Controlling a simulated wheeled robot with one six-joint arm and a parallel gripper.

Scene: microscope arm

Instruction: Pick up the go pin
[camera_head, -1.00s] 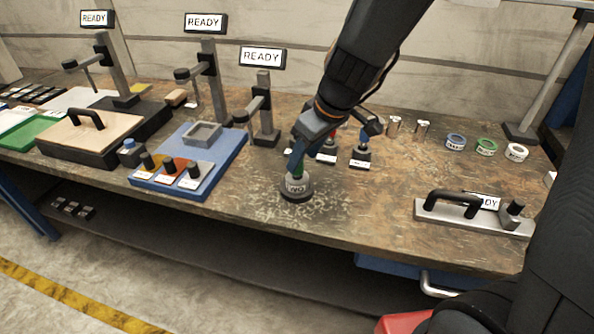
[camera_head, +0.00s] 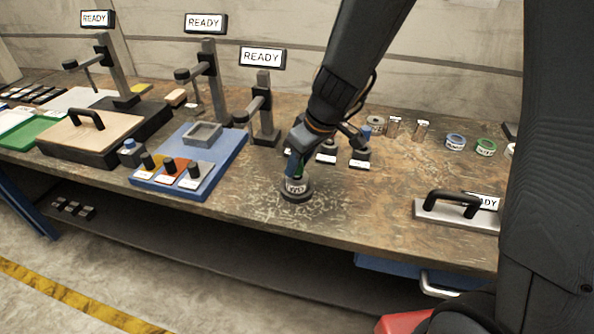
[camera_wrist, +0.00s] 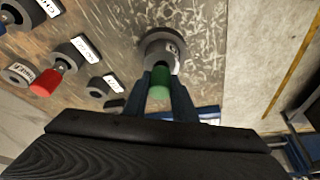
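A short green-topped pin stands at the bench's front middle. Its round grey body (camera_head: 296,187) carries a white label and has a dark foot; the letters are too small to read for certain. In the wrist view its green top (camera_wrist: 159,84) fills the gap between my fingers, with the grey body (camera_wrist: 156,43) just beyond. My gripper (camera_head: 296,165) points down over it, its fingers close against both sides of the green top. It looks shut on it. The body appears at bench level; I cannot tell whether its foot touches the bench.
Small dark labelled stands (camera_head: 360,158) sit right behind my gripper. Colored rings (camera_head: 485,146) lie farther right. A handled plate (camera_head: 440,213) lies at the right front. A blue tray (camera_head: 215,160) with knobbed pieces is to the left. The bench front edge is close.

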